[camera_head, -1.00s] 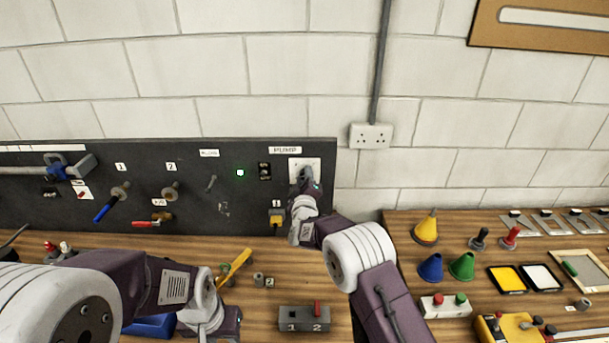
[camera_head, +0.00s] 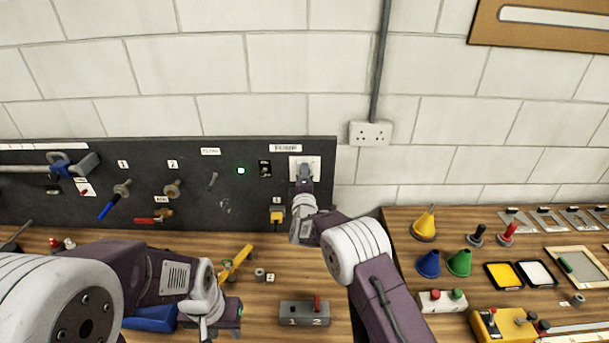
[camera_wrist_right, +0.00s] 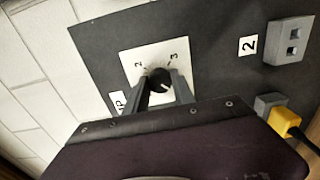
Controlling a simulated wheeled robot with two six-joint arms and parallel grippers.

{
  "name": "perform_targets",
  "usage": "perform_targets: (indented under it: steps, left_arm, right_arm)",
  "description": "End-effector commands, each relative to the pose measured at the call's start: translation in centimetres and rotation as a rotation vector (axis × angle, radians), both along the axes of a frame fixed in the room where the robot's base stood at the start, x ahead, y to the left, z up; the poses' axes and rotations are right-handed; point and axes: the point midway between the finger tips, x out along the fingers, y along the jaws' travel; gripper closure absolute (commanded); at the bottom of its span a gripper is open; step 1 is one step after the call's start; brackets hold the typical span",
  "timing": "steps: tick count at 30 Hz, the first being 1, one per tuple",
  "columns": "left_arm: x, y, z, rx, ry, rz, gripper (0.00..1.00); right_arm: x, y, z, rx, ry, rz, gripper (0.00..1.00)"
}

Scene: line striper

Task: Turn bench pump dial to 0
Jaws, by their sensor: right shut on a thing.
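The pump dial (camera_wrist_right: 158,80) is a black knob with a light pointer line on a white plate (camera_head: 313,162), at the right end of the dark wall panel. In the right wrist view the plate shows the numbers 2 and 3; its other markings are hidden by my gripper. My right gripper (camera_wrist_right: 164,88) is shut on the dial, one finger on each side. In the head view it (camera_head: 305,174) covers most of the knob. My left gripper (camera_head: 212,322) is low at the left over the bench, pointing away from the dial; its fingers are not clear.
A grey switch box (camera_head: 303,314) stands on the bench. Funnels and paint pads lie right.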

Motion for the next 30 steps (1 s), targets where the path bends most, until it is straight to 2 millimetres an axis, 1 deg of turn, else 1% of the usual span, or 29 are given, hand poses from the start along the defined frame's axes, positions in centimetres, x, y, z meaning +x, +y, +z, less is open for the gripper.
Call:
perform_targets:
  steps: [1, 13, 14, 15, 16, 25, 28, 30]
  left_arm:
    - [0.0, 0.0, 0.0, 0.000, 0.000, 0.000, 0.64]
    - [0.0, 0.0, 0.0, 0.000, 0.000, 0.000, 0.64]
    - [0.0, 0.0, 0.0, 0.000, 0.000, 0.000, 0.64]
    - [0.0, 0.0, 0.0, 0.000, 0.000, 0.000, 0.64]
    - [0.0, 0.0, 0.0, 0.000, 0.000, 0.000, 0.64]
    - [0.0, 0.0, -0.1, 0.000, 0.000, 0.000, 0.64]
    - [0.0, 0.0, -0.7, 0.000, 0.000, 0.000, 0.64]
    - [0.0, 0.0, -1.4, 0.000, 0.000, 0.000, 0.64]
  right_arm:
    - [-0.1, 0.0, -0.5, -0.007, 0.011, 0.000, 1.00]
    - [-0.1, 0.0, -0.5, -0.012, 0.011, 0.001, 1.00]
    - [-0.1, 0.0, -0.5, -0.011, 0.011, 0.000, 0.61]
    - [-0.1, 0.0, -0.5, -0.011, 0.010, 0.000, 0.50]
    - [-0.1, 0.0, -0.5, -0.011, 0.009, 0.000, 0.48]
    - [-0.1, 0.0, -0.2, -0.009, 0.003, 0.000, 0.48]
    - [-0.6, 0.0, -0.4, -0.009, 0.003, 0.001, 0.48]
    - [-1.3, 0.0, -0.5, -0.008, 0.002, 0.001, 0.48]
